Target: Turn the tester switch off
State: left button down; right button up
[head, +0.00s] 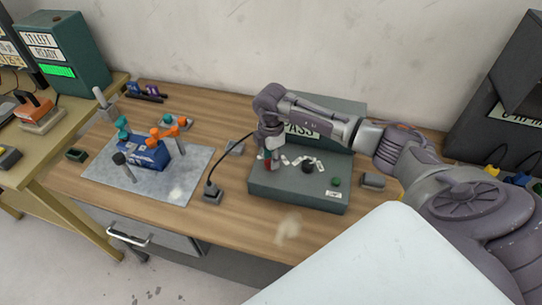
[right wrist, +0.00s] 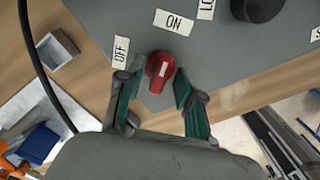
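The tester (head: 300,203) is a dark green box on the wooden bench, with a display reading "PASS" at its back. Its red switch knob (head: 273,163) is at the left of its top face. In the right wrist view the red knob (right wrist: 160,72) sits below the labels "ON" (right wrist: 174,22) and "OFF" (right wrist: 121,52); its pale mark points roughly up, nearer "ON". My right gripper (right wrist: 158,88) is open, with one green-padded finger on each side of the knob. The left finger is very close to the knob; contact is unclear. My left gripper is not in view.
A black knob (head: 308,167) and green button (head: 336,182) are on the tester. A cable runs to a small block (head: 212,192) at its left. A grey mat (head: 190,190) holds a blue fixture (head: 145,152).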

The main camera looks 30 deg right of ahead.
grip_shut()
jog(key=n+b, duration=0.2)
jog(key=shift+f+n, duration=0.15)
jog(key=shift+n, duration=0.25)
jog(key=n+b, duration=0.3)
jog(key=n, duration=0.1)
jog(key=shift+n, duration=0.3)
jog(key=n+b, duration=0.4)
jog(key=n, duration=0.1)
jog(key=n+b, duration=0.3)
jog(key=n, duration=0.2)
jog(key=shift+r+n, duration=0.2)
jog(key=shift+n, duration=0.1)
